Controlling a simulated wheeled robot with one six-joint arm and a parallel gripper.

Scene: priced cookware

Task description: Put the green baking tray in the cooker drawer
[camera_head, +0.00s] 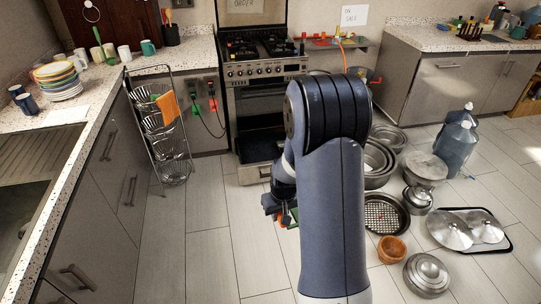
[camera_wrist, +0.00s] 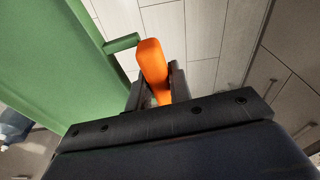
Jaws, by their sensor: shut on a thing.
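The green baking tray (camera_wrist: 50,70) fills the left of the wrist view. A short green bar joins it to an orange grip (camera_wrist: 152,62). My gripper (camera_wrist: 155,92) is shut on this orange grip. In the head view my gripper (camera_head: 275,205) is low over the floor in front of the cooker (camera_head: 262,72), and only a small bit of green shows beside it; my arm hides the rest of the tray. The cooker drawer (camera_head: 254,173), at the bottom of the cooker, looks pulled out, with a dark inside. My arm covers its right side.
A wire basket rack (camera_head: 160,125) with an orange cloth stands left of the cooker. Metal pans (camera_head: 378,160), a perforated round pan (camera_head: 385,213), an orange pot (camera_head: 391,249) and a black tray of lids (camera_head: 497,246) crowd the right floor. Floor left of my gripper is clear.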

